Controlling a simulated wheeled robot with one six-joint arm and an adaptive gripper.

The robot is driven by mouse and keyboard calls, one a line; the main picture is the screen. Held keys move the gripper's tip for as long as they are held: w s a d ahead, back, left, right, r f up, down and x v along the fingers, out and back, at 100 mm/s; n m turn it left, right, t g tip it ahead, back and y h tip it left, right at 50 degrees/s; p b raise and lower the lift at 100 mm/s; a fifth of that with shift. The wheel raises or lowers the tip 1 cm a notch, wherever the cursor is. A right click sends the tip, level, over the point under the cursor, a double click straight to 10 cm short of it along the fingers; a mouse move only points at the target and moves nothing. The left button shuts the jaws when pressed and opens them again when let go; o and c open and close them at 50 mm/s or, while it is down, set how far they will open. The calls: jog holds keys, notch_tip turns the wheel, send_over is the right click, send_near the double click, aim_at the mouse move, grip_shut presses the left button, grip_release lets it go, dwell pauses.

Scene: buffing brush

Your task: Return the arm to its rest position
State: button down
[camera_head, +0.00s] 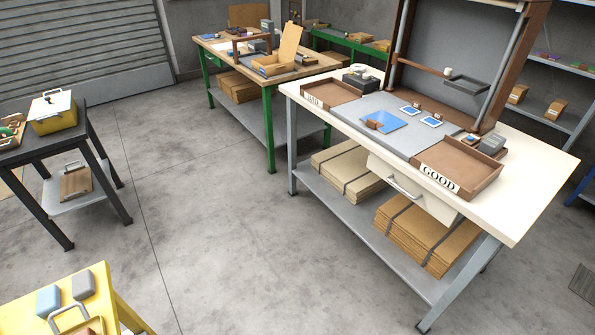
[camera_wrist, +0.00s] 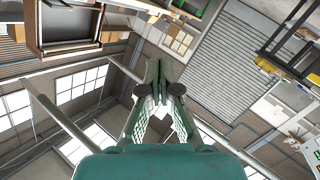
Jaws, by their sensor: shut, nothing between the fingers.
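My gripper (camera_wrist: 162,72) shows in the wrist view, with its green fingers together and nothing between them. It is out in open air, apart from any table. Behind it in that view are windows, the ceiling or wall structure and a roller shutter (camera_wrist: 235,65), seen at a turned angle. My arm and gripper do not show in the head view.
A white workbench (camera_head: 520,215) stands at right with a GOOD tray (camera_head: 465,165), a BAD tray (camera_head: 330,92) and a blue pad (camera_head: 378,121). A green-legged bench (camera_head: 268,120), a dark side table (camera_head: 75,140) and a yellow table (camera_head: 100,270) stand around clear floor (camera_head: 230,240).

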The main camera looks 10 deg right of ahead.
jog(key=s+a+r+m+g+y, duration=0.1)
jog(key=s+a+r+m+y, duration=0.1)
jog(key=s+r, duration=0.7)
jog(key=shift+s+a+r+m+g, duration=0.4)
jog(key=shift+s+a+m, duration=0.5)
jog(key=shift+s, duration=0.4)
